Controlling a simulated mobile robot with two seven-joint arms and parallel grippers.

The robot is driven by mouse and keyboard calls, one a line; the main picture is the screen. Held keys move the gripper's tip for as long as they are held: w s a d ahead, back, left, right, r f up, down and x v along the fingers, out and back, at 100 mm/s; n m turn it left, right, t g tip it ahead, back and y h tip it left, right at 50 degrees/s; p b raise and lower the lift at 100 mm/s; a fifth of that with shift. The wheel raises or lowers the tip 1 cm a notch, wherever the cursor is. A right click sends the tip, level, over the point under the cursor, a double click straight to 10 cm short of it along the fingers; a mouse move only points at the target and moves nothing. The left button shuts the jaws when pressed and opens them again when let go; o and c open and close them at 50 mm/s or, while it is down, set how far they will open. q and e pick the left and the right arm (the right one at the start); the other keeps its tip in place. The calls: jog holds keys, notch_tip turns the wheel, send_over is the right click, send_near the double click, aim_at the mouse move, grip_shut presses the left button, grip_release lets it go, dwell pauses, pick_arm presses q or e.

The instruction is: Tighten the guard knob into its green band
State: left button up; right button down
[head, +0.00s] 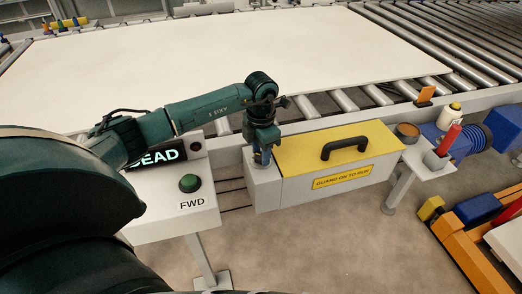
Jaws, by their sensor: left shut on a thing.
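The guard is a long box (322,163) with a yellow top, a black handle and a label reading "GUARD ON TO RUN". A plain grey block (264,188) stands at its left end. My left gripper (262,157) points down over the top of that block. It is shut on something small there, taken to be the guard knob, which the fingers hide. I cannot see the green band. My right gripper is not in view.
A control panel (165,210) with a green FWD button (189,183) and a display ending in "EAD" stands at left. A roller conveyor (440,90) carries a large white board (230,65) behind. A small stand (412,160) with a red cylinder (449,138) is at right.

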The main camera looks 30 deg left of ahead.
pick_arm(q)
jog(key=c, duration=0.4)
jog(key=shift+f+m+b, duration=0.1)
jog(key=shift+m+b, duration=0.4)
jog(key=shift+m, duration=0.6)
jog(key=o, duration=1)
notch_tip(320, 180, up, 14)
jog(key=shift+f, duration=0.25)
jog(key=shift+f, duration=0.1)
